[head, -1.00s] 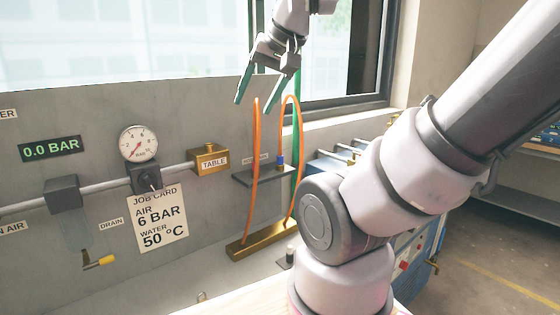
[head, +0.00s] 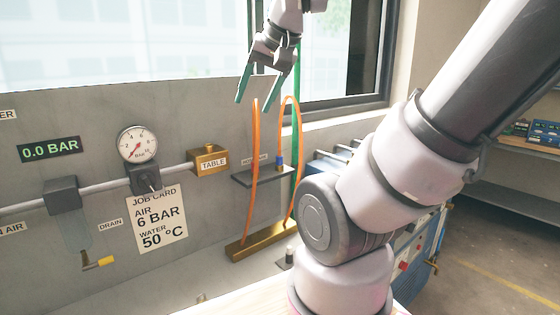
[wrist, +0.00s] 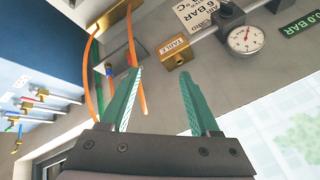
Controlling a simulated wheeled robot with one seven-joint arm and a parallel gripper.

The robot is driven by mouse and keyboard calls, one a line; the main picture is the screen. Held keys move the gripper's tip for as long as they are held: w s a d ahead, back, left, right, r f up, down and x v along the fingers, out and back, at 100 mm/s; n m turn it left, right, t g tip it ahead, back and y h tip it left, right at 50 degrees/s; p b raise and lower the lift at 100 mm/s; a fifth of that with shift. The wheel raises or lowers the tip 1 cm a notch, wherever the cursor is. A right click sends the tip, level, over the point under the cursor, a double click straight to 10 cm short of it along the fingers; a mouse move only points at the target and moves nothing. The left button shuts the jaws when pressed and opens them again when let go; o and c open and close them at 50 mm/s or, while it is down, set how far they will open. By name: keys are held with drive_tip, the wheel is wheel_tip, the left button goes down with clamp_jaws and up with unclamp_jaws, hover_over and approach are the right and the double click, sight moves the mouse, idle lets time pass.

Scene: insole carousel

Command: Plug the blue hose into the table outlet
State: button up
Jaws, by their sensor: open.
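The brass table outlet (head: 208,160), labelled TABLE, sits at the right end of the grey pipe on the panel. It also shows in the wrist view (wrist: 175,54). A small blue hose end (head: 280,161) stands on the dark shelf right of the outlet, beside an orange hose. It appears small in the wrist view (wrist: 109,70); any blue hose length is hidden or too small to tell. My gripper (head: 254,104) is open and empty, fingers pointing down, above and right of the outlet. Its teal fingers are spread in the wrist view (wrist: 161,75).
The orange hose (head: 254,150) arches up from a brass bar (head: 262,241) beneath my gripper. A pressure gauge (head: 138,144) and a job card (head: 160,217) are left of the outlet. A green hose (head: 297,145) hangs behind. A window is at the back.

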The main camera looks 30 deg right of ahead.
drive_tip(key=w+d+f+m+g+h, duration=0.1)
drive_tip(key=w+d+f+m+g, duration=0.1)
drive_tip(key=w+d+m, duration=0.3)
drive_tip(key=w+d+f+m+g, duration=0.1)
drive_tip(key=w+d, duration=0.1)
drive_tip(key=w, duration=0.6)
drive_tip(key=m+g, duration=0.3)
drive_tip(key=m, duration=0.2)
hover_over(279, 156)
drive_tip(key=shift+h, duration=0.4)
wheel_tip(279, 156, down, 10)
drive_tip(key=shift+a+f, duration=0.1)
drive_tip(key=shift+w+d+f+g, duration=0.25)
drive_tip(key=shift+d+f+g, duration=0.05)
drive_tip(key=shift+d+f, duration=0.05)
drive_tip(key=shift+f, duration=4.5)
clamp_jaws()
